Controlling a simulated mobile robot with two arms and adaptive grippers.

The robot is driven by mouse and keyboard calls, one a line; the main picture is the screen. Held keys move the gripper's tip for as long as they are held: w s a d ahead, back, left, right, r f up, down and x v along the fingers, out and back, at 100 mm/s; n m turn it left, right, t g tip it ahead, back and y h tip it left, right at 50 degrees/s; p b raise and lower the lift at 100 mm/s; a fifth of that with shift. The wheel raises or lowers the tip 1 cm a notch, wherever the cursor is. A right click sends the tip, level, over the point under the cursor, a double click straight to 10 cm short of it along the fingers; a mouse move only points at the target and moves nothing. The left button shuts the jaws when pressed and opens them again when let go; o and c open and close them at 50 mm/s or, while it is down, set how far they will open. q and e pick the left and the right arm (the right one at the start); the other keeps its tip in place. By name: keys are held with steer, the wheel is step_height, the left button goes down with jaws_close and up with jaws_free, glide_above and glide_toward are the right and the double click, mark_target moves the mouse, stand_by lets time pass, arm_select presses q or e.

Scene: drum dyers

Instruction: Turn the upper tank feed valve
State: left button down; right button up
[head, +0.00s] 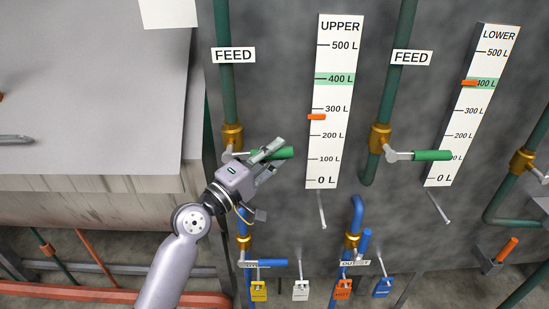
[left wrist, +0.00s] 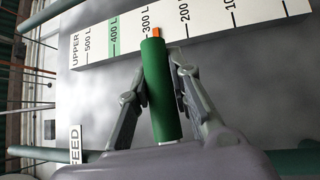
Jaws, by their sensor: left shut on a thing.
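The upper tank feed valve has a brass body (head: 232,137) on a green pipe under a FEED label (head: 234,55). Its green lever handle (head: 286,153) points right, roughly level. My left gripper (head: 270,158) is shut on this handle, with a finger on each side; the left wrist view shows the green handle (left wrist: 158,90) between the fingers. The UPPER gauge (head: 336,100) has its orange marker (head: 316,117) a little under 300 L, below the green 400 L band. My right gripper is not in view.
A second feed valve with a green handle (head: 433,155) is close to the right, beside the LOWER gauge (head: 478,100), whose marker is at the 400 L band. Blue-handled outlet valves (head: 265,262) and several coloured padlocks (head: 258,291) are below. A large grey tank (head: 90,100) fills the left.

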arm_select(q)
steer(key=r+n+t+b, duration=0.1)
steer(key=n+b, duration=0.1)
steer(key=r+n+t+b, duration=0.1)
steer(key=n+t, duration=0.1)
steer(key=shift+a+r+h+b, duration=0.3)
steer(key=shift+a+b, duration=0.1)
steer(key=r+n+t+b, duration=0.1)
steer(key=n+t, duration=0.1)
steer(key=shift+a+r+n+b, duration=0.3)
steer(key=shift+a+r+b, duration=0.05)
steer(key=shift+a, duration=0.05)
steer(key=shift+a+r+n+t+y+b, duration=0.3)
steer(key=shift+r+n+t+y, duration=0.15)
steer(key=shift+n, duration=0.2)
steer(key=shift+a+r+n+t+y+b, duration=0.15)
steer(key=shift+r+n+t+y+b, duration=0.15)
steer(key=shift+n+t, duration=0.3)
steer(key=c, duration=1.4)
jaws_free()
steer(key=shift+c, duration=0.2)
steer(key=shift+s+a+f, duration=0.1)
